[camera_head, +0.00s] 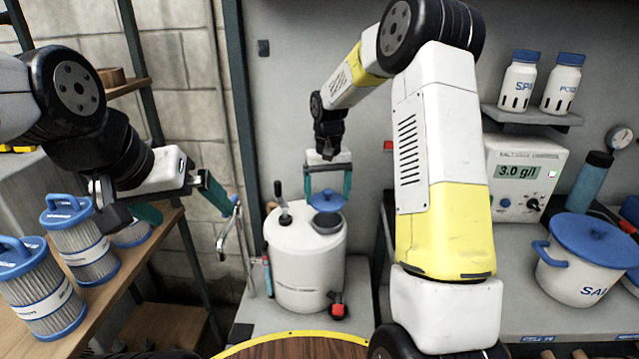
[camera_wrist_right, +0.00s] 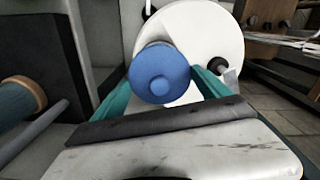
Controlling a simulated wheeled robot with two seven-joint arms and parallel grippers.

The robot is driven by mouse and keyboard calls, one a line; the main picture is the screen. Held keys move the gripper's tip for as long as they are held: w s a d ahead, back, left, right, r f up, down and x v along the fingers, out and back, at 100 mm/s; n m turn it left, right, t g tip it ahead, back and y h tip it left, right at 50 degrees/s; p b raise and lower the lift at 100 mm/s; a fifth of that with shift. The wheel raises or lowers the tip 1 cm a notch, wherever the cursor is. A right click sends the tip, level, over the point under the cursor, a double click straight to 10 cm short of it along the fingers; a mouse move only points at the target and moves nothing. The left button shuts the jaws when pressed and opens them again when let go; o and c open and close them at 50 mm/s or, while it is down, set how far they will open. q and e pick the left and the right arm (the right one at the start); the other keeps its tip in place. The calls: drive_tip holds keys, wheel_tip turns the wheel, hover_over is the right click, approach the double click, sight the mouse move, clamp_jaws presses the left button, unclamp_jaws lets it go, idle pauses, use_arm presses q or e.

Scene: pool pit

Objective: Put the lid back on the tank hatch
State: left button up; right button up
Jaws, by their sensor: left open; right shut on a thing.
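The white tank (camera_head: 300,270) stands on a grey surface in the middle of the head view. Its round dark hatch (camera_head: 326,222) is on top, right of a black handle. My right gripper (camera_head: 328,190) points down over the hatch, shut on the round blue lid (camera_head: 328,200). The lid appears just above the hatch, and the hatch shows below it; I cannot tell whether they touch. In the right wrist view the lid (camera_wrist_right: 161,73) sits between the teal fingers, with the tank (camera_wrist_right: 205,35) behind. My left gripper (camera_head: 178,200) is open and empty on the left.
Blue-capped filter cartridges (camera_head: 80,240) stand on a wooden shelf below my left gripper. A metal pipe fitting (camera_head: 232,230) is left of the tank. At right are a salt meter (camera_head: 522,175), a blue-lidded pot (camera_head: 580,275) and two bottles on a shelf.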

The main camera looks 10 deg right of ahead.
drive_tip(key=shift+f, duration=2.6)
drive_tip(key=shift+f, duration=0.15)
idle(0.3)
drive_tip(key=o, duration=1.3)
drive_tip(key=shift+r, duration=3.5)
clamp_jaws()
